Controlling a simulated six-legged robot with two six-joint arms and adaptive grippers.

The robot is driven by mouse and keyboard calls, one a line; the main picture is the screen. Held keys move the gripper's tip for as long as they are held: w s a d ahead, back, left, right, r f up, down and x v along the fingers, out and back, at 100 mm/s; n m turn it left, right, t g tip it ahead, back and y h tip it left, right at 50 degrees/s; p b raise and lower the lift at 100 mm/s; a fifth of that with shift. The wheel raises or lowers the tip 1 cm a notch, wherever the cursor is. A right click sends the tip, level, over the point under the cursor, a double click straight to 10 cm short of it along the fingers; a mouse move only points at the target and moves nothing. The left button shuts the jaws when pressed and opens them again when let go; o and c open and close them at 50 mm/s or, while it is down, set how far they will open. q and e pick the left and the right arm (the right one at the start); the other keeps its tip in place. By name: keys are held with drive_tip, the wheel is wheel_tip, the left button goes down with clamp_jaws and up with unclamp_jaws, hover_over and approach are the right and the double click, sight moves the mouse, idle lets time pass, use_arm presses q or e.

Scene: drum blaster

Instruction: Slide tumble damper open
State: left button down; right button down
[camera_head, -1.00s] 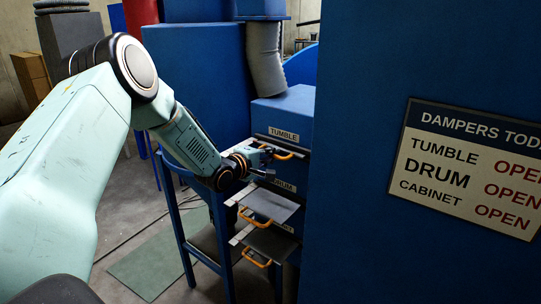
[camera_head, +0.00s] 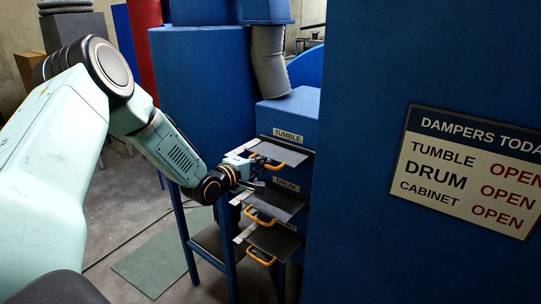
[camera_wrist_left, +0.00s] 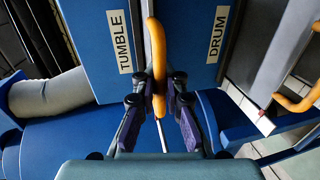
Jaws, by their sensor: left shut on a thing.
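The tumble damper is a grey plate (camera_head: 280,152) sticking out of the blue housing under the TUMBLE label (camera_head: 288,136). Its orange handle (camera_head: 264,160) is at the plate's front edge. My left gripper (camera_head: 252,172) is shut on this handle. In the left wrist view the orange handle (camera_wrist_left: 157,50) runs between the two dark finger pads of my left gripper (camera_wrist_left: 159,108), beside the TUMBLE label (camera_wrist_left: 120,41). My right gripper is not in view.
Below, the drum damper plate (camera_head: 276,206) and a lower damper plate (camera_head: 275,240) stick out, each with an orange handle. A sign (camera_head: 470,170) lists tumble, drum and cabinet as open. A blue panel (camera_head: 420,60) fills the right side.

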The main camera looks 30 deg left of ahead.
use_arm(q)
drive_tip(key=p+v, duration=0.1)
drive_tip(key=f+p+v, duration=0.1)
drive_tip(key=v, duration=0.1)
drive_tip(key=shift+s+a+r, duration=0.1)
drive_tip(key=shift+s, duration=0.3)
drive_tip(key=c, duration=1.8)
unclamp_jaws()
drive_tip(key=shift+s, duration=0.1)
drive_tip(key=shift+c, duration=0.2)
drive_tip(key=o, duration=0.4)
drive_tip(key=shift+s+r, duration=0.15)
drive_tip(key=shift+s, duration=0.15)
drive_tip(key=shift+w, duration=0.35)
